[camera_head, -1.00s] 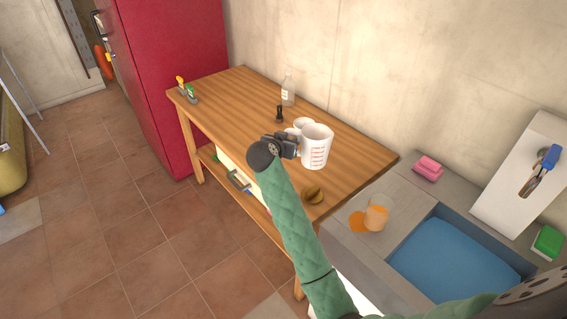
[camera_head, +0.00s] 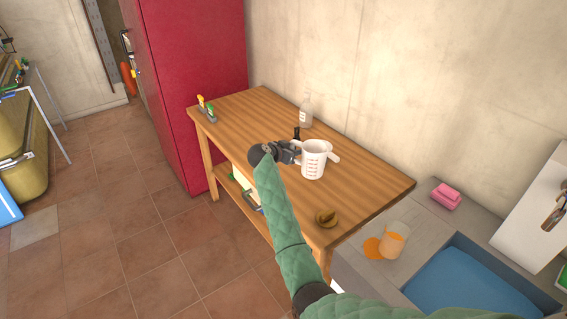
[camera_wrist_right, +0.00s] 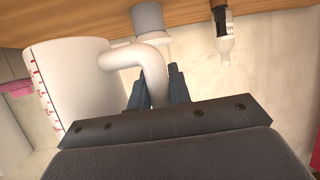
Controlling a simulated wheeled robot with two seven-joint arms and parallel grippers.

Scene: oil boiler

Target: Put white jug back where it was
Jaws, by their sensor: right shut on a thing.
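The white jug (camera_head: 313,163) with red measuring marks is over the middle of the wooden table (camera_head: 258,117). My right gripper (camera_head: 291,151) is to its left and shut on its handle. In the right wrist view the white handle (camera_wrist_right: 152,65) passes between the gripper's fingers (camera_wrist_right: 157,88), and the jug body (camera_wrist_right: 80,90) is at left. The jug looks about upright. I cannot tell whether its base touches the table. My left gripper is out of view.
A clear bottle (camera_head: 306,113) and a small dark bottle (camera_head: 296,133) stand behind the jug. A brown round object (camera_head: 326,217) lies near the table's front edge. Small yellow and green items (camera_head: 206,109) are at the far left end. A blue sink (camera_head: 465,285) is at right.

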